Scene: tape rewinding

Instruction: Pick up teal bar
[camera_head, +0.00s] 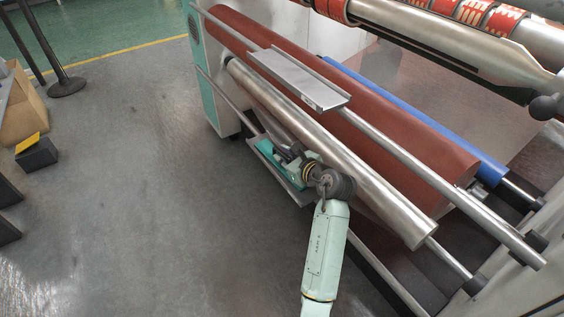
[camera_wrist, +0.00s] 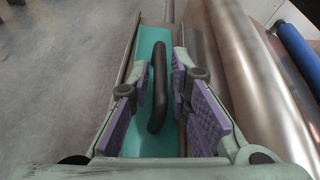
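The teal bar (camera_wrist: 154,39) runs lengthwise below my gripper in the wrist view, with a black handle (camera_wrist: 158,90) standing on it. My gripper (camera_wrist: 161,72) is open, with purple-padded fingers on either side of the handle. Teal shows between the left pad and the handle, and the right finger is close to the handle's other side. In the head view, part of the teal bar (camera_head: 265,146) shows on a low metal tray, beyond my gripper (camera_head: 284,154). My wrist hides the near part of the bar there.
A long steel roller (camera_head: 330,150) runs close along the right of the bar, with a brown roll (camera_head: 400,125) and a blue roll (camera_head: 430,120) beyond. A metal shelf (camera_head: 297,80) sits above the rollers. Open grey floor (camera_head: 150,200) lies to the left.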

